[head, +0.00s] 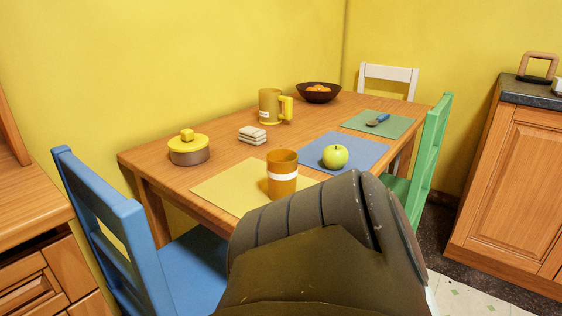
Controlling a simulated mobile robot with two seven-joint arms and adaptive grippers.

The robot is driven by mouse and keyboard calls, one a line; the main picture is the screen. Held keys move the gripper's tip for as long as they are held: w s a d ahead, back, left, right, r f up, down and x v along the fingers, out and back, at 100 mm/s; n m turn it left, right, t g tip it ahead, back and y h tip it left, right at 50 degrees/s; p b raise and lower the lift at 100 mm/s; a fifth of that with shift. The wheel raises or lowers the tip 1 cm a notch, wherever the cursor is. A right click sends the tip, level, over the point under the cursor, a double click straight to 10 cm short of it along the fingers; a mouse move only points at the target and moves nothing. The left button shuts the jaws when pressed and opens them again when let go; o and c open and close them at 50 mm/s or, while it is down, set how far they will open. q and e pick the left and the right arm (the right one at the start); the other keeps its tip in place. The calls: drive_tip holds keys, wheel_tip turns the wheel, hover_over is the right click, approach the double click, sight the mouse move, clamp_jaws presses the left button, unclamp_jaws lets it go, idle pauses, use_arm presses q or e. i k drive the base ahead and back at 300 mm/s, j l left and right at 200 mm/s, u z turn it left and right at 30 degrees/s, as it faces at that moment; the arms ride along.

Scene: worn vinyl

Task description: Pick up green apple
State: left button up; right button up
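In the head view, a green apple (335,156) with a short stem sits upright on a blue placemat (318,146) on the wooden table (219,145). Nothing holds it. A dark arm link of mine fills the bottom middle of the view, in front of the table's near side and below the apple. Neither gripper can be seen.
Blue (128,230) and green (432,150) chairs flank the table.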

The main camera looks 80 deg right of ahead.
sight(335, 156)
drive_tip(key=z, duration=0.5)
drive_tip(key=j+z, duration=0.1)
drive_tip(key=z, duration=1.35)
drive_tip(key=j+z, duration=0.1)
drive_tip(key=z, duration=0.85)
drive_tip(key=i+l+u, duration=0.1)
drive_tip(key=l, duration=0.6)
drive_tip(key=i+l, duration=0.1)
drive_tip(key=l, duration=0.65)
drive_tip(key=u, duration=0.05)
